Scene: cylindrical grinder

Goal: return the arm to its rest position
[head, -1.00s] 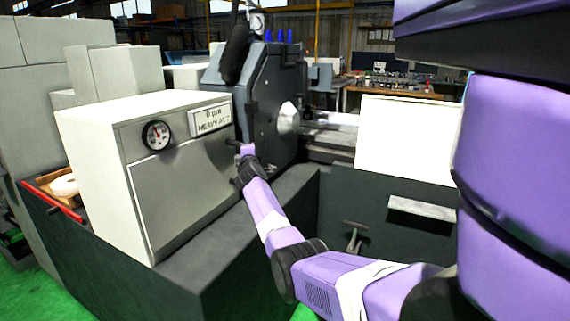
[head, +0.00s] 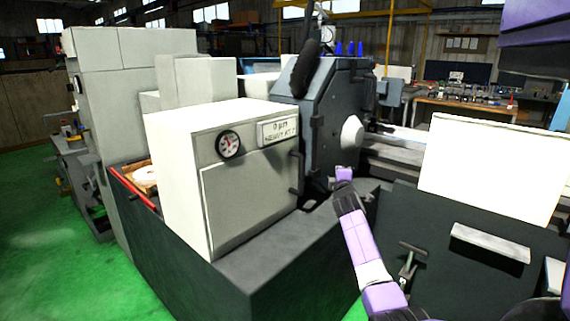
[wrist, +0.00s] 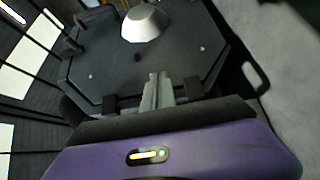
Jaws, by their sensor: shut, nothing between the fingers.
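My purple arm rises from the bottom right in the head view, reaching toward the grinder's dark headstock (head: 340,110). My gripper shows in the wrist view (wrist: 158,80), with its grey fingers together and nothing between them. The wrist view faces the headstock's dark plate (wrist: 140,60) and its pale cone (wrist: 146,24). In the head view the fingertips are too small to make out, near the black handle of the white cabinet (head: 225,180). I cannot tell the gap between fingers and machine.
The cabinet carries a round gauge (head: 229,145) and a label plate (head: 278,131). A white panel (head: 490,170) stands to the right. A tray with a red edge (head: 135,187) is on the left. Green floor (head: 60,220) lies open at the left.

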